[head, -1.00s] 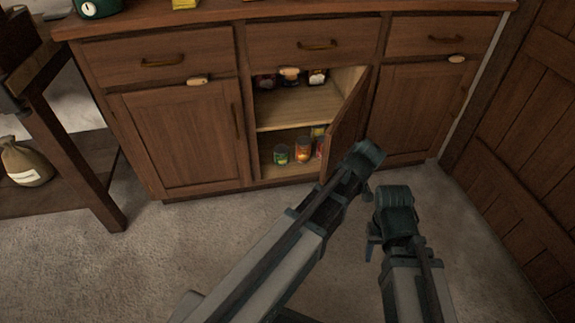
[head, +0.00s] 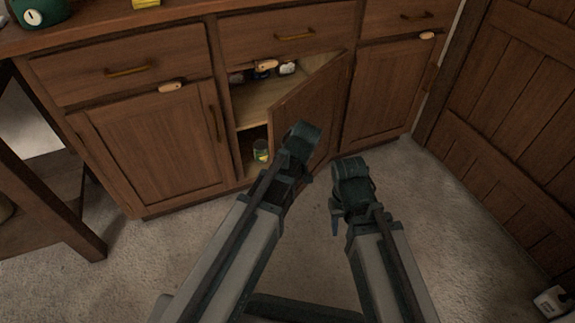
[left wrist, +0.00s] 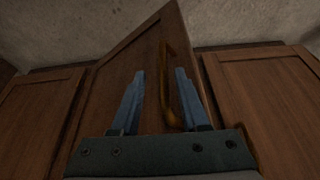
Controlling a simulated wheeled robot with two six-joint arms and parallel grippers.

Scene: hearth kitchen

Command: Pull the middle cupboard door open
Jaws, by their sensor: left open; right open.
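The middle cupboard door (head: 315,105) stands partly open, hinged at its right side, its outer face turned towards me. In the left wrist view its handle (left wrist: 168,85), a brass bar, shows between the two fingers of my left gripper (left wrist: 159,72), nearer the right finger. The fingers are apart and not closed on it. In the head view my left gripper (head: 303,138) is in front of the door and hides its handle. My right gripper (head: 350,178) is open and empty, to the right of the left one, in front of the cupboard.
A green can (head: 261,150) stands on the low shelf inside; jars (head: 288,67) stand above. The left door (head: 155,140) and right door (head: 382,95) are shut. A wooden table (head: 45,205) stands left, a plank door (head: 510,100) right. Carpet (head: 440,240) is clear.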

